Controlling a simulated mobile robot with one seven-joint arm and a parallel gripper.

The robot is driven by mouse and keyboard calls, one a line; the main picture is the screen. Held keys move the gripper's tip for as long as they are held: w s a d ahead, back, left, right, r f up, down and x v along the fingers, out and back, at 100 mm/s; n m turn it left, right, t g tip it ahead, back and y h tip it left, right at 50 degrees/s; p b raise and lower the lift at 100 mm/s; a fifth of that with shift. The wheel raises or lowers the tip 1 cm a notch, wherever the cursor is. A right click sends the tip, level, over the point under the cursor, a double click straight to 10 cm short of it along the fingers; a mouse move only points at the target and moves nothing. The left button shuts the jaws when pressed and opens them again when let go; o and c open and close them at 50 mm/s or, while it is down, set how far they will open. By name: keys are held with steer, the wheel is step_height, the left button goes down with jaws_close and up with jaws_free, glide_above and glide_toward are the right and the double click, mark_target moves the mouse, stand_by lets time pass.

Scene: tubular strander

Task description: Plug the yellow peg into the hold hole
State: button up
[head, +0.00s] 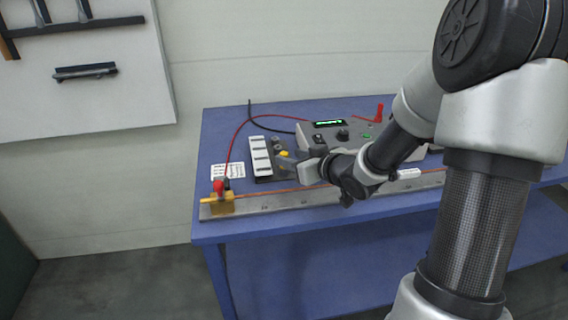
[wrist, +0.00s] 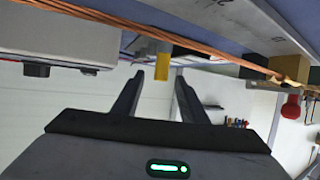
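The yellow peg (head: 284,153) is a small yellow shape at the right side of a dark board (head: 264,178) with white label strips (head: 260,156). In the wrist view the yellow peg (wrist: 162,66) shows between the fingertips, with a gap visible on each side. My gripper (head: 287,164) is open and reaches in from the right, low beside the peg; in the wrist view my gripper (wrist: 160,84) shows both fingers apart. The labels are too small to read, and I cannot make out which hole is the hold hole or whether the peg sits in one.
A grey instrument box (head: 345,138) with a green display stands behind my gripper. A metal rail (head: 270,204) with a copper strand runs along the front edge of the blue table (head: 215,128). A yellow clamp with a red knob (head: 218,187) is at its left end. Red and black cables cross behind.

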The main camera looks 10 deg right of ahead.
steer(key=x, duration=0.2)
steer(key=b+x, duration=0.1)
steer(key=x, duration=0.1)
steer(key=shift+s+a+f, duration=0.1)
steer(key=shift+f, duration=0.15)
steer(key=shift+w+a, duration=0.15)
steer(key=shift+w, duration=0.2)
jaws_close()
